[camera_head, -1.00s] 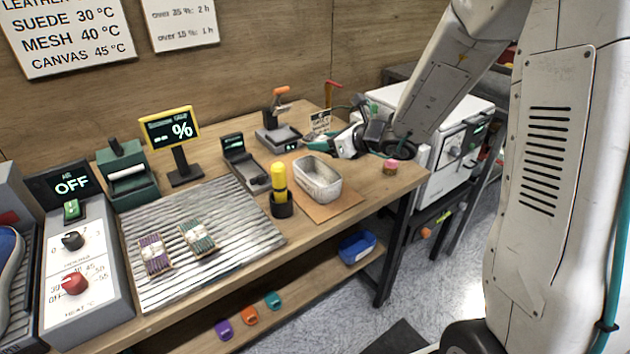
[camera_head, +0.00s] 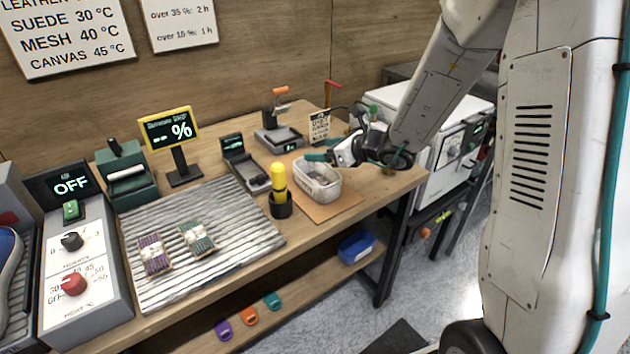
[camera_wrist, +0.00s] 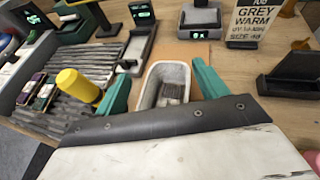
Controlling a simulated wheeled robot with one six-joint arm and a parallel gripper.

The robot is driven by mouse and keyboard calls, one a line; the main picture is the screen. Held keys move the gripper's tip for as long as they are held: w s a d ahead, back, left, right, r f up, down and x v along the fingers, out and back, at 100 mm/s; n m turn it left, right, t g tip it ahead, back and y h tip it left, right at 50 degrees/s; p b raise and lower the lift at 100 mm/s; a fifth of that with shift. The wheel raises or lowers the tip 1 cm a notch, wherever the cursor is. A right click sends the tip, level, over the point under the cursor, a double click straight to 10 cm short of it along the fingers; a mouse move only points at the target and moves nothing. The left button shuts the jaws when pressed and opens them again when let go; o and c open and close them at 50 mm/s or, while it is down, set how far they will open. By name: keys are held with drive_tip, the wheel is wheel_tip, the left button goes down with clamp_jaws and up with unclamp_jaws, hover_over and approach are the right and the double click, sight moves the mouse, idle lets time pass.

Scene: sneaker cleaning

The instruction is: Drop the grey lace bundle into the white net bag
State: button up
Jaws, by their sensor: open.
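A pale, open-topped container, which looks like the white net bag (camera_head: 322,192), stands on a tan mat on the bench; it also shows ahead in the wrist view (camera_wrist: 152,92). A grey ribbed bundle (camera_wrist: 173,91), which looks like the lace bundle, lies inside it. My gripper (camera_head: 317,158) is at the container's far rim in the head view. In the wrist view the teal fingers of my gripper (camera_wrist: 162,84) are spread apart, one on each side of the container, with nothing between the tips. Whether they touch the rim cannot be told.
A yellow-topped bottle (camera_head: 279,180) stands close left of the container. Purple and green lace bundles (camera_head: 155,255) lie on the ribbed mat (camera_head: 240,225). A small scale (camera_head: 278,138) and a sign (camera_head: 319,127) stand behind. A white cabinet (camera_head: 455,145) stands right of the bench.

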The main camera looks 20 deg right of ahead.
drive_tip(key=v, duration=0.7)
drive_tip(key=shift+s+d, duration=0.2)
drive_tip(key=shift+s, duration=0.05)
drive_tip(key=s+a+r+n+g+y, duration=0.1)
drive_tip(key=s+a+n+g, duration=0.35)
drive_tip(key=s+n, duration=0.45)
drive_tip(key=s+a+r+n+g, duration=0.1)
drive_tip(key=s+a+n+g, duration=0.2)
drive_tip(key=s+n+g, duration=0.45)
drive_tip(key=s+d+r+n+t+h, duration=0.1)
drive_tip(key=s+d+r+n+h, duration=0.2)
drive_tip(key=s+n, duration=0.3)
drive_tip(key=s+d+r+n+t+h, duration=0.1)
drive_tip(key=s+d+r+n+h, duration=0.2)
drive_tip(key=s, duration=0.6)
drive_tip(key=r+n+h, duration=0.1)
drive_tip(key=n+h, duration=0.1)
drive_tip(key=n, duration=0.1)
drive_tip(key=shift+s+r+h, duration=0.2)
drive_tip(key=shift+h, duration=0.1)
